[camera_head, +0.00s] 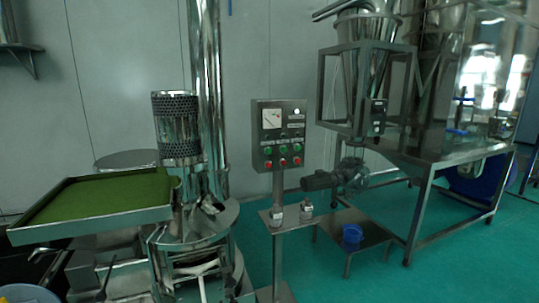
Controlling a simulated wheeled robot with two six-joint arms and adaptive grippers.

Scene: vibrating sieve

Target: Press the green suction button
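A grey metal control box (280,133) stands on a post right of the picture's middle, its front facing me. It carries a white dial gauge at its upper left. Below the gauge is a row of green buttons, a left one (268,150), a middle one (283,149) and a right one (297,148). A row of red buttons (283,162) sits under them. The labels are too small to read, so I cannot tell which green button is suction. Nothing touches or covers the buttons. Neither of my grippers shows in this view.
A metal tray of green powder (100,195) juts out at the left, beside a steel sieve machine (195,228). A steel frame with a hopper (362,50) stands further right. Green floor (360,280) is clear in front.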

